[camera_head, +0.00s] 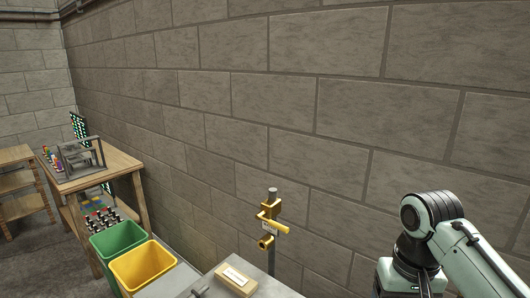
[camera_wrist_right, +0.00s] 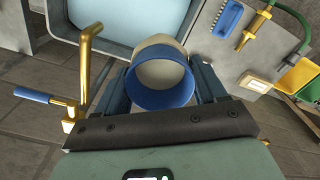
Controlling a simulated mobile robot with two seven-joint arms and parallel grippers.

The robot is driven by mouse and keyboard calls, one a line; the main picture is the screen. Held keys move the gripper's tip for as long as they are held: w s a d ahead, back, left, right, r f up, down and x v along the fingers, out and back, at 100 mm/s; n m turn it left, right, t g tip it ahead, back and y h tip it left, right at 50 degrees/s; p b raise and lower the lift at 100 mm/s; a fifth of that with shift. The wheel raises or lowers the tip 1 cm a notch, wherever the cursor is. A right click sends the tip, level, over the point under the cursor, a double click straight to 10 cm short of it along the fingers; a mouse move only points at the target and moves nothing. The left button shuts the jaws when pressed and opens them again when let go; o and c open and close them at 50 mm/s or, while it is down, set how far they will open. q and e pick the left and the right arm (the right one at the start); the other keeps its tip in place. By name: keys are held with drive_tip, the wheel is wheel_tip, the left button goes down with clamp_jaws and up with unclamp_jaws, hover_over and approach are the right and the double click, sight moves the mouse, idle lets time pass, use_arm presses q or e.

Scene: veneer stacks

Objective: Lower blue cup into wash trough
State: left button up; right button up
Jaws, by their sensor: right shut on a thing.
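In the right wrist view, a cup with a blue rim and band and a pale inside (camera_wrist_right: 160,98) sits between the fingers of my right gripper (camera_wrist_right: 162,72). The gripper is shut on the cup, and its open mouth faces the camera. The wash trough (camera_wrist_right: 110,22), a pale blue basin with a grey rim, lies beyond the cup at the top of the view. The cup overlaps the trough's near edge in the picture; its height above the trough cannot be told. In the head view only my right arm shows at the lower right; cup, trough and both grippers are out of frame.
A brass tap with a blue lever (camera_wrist_right: 85,75) stands left of the cup. A blue brush (camera_wrist_right: 228,18) and wooden block (camera_wrist_right: 253,83) lie on the counter to the right. Green (camera_head: 118,240) and yellow (camera_head: 143,268) bins stand left of the brass wall valve (camera_head: 270,222).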

drive_tip(key=shift+f+b, duration=1.2)
drive_tip(key=shift+f, duration=1.2)
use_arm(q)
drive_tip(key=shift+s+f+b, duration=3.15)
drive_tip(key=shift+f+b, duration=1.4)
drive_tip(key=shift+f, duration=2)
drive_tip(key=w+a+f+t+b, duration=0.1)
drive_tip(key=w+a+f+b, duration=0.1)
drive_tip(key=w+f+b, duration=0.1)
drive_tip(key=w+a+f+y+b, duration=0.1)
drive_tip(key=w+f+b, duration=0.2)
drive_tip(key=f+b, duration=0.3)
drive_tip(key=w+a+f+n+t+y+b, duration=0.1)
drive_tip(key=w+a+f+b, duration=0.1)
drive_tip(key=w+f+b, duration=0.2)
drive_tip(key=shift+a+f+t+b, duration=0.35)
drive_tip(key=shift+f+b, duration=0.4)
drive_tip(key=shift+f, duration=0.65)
use_arm(e)
wheel_tip(320, 180, down, 38)
